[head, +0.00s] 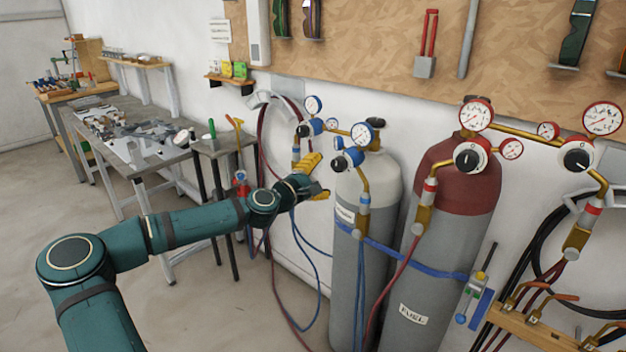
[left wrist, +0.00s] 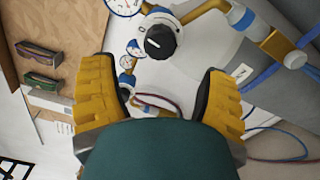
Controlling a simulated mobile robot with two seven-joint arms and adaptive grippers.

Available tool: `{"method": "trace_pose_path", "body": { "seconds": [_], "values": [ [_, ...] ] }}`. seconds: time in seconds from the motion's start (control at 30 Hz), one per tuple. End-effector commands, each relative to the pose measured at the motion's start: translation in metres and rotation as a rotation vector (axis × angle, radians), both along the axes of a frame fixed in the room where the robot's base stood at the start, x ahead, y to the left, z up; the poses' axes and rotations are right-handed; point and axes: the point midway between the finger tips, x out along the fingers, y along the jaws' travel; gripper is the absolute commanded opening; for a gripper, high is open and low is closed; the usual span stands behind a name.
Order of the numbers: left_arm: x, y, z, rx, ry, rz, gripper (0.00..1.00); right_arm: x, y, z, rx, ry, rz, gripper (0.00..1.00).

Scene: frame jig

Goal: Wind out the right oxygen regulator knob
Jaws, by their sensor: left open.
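The right oxygen regulator knob (head: 341,164) is black on a white and blue body, in front of the white-topped cylinder (head: 368,185). In the left wrist view, the black knob (left wrist: 159,42) with a white mark shows above and between the fingers. My left gripper (head: 317,178) has yellow fingers and is open and empty, just left of the knob and apart from it. In the left wrist view the open gripper (left wrist: 163,88) frames the knob from below. The left oxygen regulator knob (head: 305,130) is further back. My right gripper is not in view.
A red-topped fuel cylinder (head: 459,180) with red-ringed regulators stands right of the oxygen cylinder. A blue strap (head: 405,258) crosses both. Hoses (head: 312,265) hang below my left gripper. A workbench (head: 130,150) stands at the left; the floor before it is clear.

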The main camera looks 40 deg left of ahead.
Motion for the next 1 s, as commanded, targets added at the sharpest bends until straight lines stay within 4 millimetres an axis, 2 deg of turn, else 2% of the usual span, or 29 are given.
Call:
{"method": "trace_pose_path", "body": {
  "seconds": [0.1, 0.3, 0.87, 0.93, 1.0],
  "values": [
    [-0.015, 0.001, 0.0, -0.001, 0.0, 0.001, 0.75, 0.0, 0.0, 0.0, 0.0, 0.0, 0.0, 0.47],
    [-0.026, 0.002, 0.0, 0.0, 0.0, 0.0, 0.75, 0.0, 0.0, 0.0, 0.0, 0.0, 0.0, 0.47],
    [-0.027, 0.002, 0.0, 0.001, 0.0, -0.001, 0.75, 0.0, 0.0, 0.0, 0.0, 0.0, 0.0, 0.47],
    [-0.025, -0.003, -0.003, 0.003, 0.005, -0.01, 0.75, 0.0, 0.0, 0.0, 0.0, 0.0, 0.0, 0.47],
    [-0.021, -0.017, -0.012, 0.013, 0.021, -0.034, 0.75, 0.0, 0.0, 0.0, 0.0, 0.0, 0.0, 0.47]
  ]
}}
